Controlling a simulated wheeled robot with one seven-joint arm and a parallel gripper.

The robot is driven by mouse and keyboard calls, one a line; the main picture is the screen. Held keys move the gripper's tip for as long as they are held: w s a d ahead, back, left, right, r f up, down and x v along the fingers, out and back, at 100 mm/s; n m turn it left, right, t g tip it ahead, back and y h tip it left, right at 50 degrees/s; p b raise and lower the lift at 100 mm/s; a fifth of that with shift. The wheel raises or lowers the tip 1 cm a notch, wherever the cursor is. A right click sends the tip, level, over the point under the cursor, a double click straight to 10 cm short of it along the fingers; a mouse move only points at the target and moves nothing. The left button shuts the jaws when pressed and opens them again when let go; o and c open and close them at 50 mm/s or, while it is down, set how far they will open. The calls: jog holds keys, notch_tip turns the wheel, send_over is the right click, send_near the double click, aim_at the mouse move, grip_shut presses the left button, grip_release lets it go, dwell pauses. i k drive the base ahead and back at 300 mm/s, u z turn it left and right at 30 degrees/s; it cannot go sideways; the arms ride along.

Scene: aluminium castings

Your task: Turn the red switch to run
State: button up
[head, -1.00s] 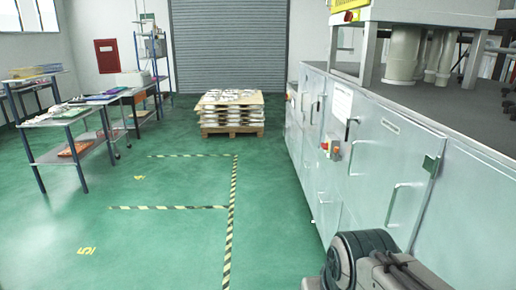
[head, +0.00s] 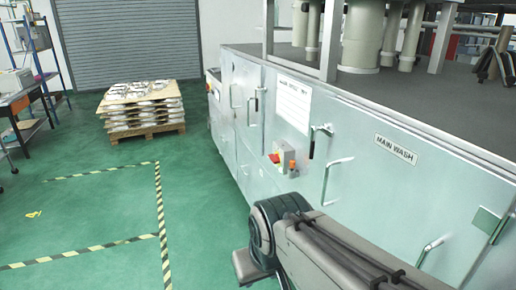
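A small red switch (head: 275,157) sits on a pale box on the front of the long grey wash machine (head: 345,175). An orange-red part (head: 290,164) shows just to its right on the same box. The marking and the position of the switch are too small to read. My arm reaches in from the lower right, below the switch box and apart from it in the picture. My gripper cannot be made out in this view.
The machine front has protruding door handles (head: 328,180) and a "MAIN WASH" label (head: 398,150). A pallet of stacked castings (head: 143,112) stands at the back left, before a roller shutter (head: 130,40). The green floor (head: 90,205) with striped tape is clear. A work table (head: 25,100) stands far left.

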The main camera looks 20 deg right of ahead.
aim_at(275, 159)
jog(key=z, duration=0.05)
jog(key=i, duration=1.85)
jog(key=z, duration=0.1)
